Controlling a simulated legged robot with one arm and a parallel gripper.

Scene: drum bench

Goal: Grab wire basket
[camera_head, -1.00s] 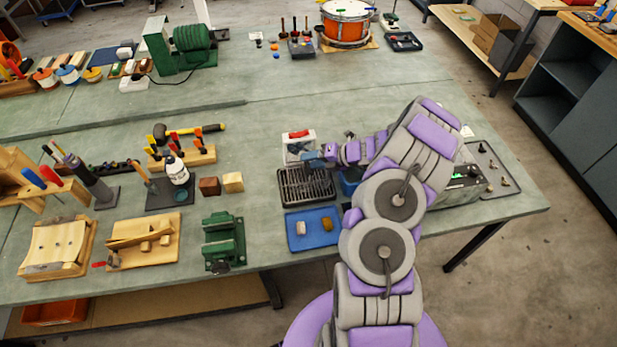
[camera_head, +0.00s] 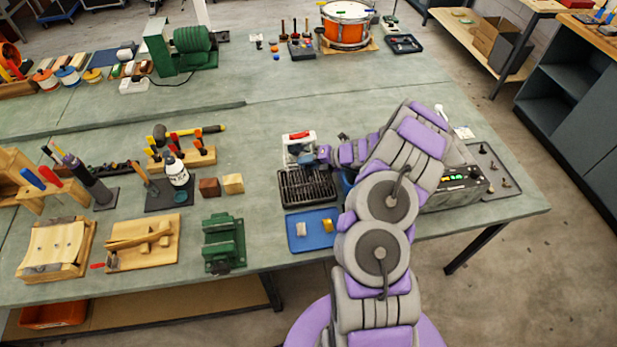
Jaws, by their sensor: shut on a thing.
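The black wire basket (camera_head: 306,188) sits on the green bench behind the blue tray, left of my arm. It looks level, and its grid shows from above. My gripper (camera_head: 314,157) is at the basket's far right edge, reaching in from the right. Its fingers look shut on the basket's back rim. The fingertips are small in this view, and the exact contact is hard to make out. I cannot tell whether the basket is off the bench.
A white item with a red top (camera_head: 299,146) stands right behind the basket. The blue tray (camera_head: 312,243) with two small blocks lies in front. A green vise (camera_head: 223,243) and wooden blocks (camera_head: 232,183) stand to the left. A grey box (camera_head: 457,187) is right of my arm.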

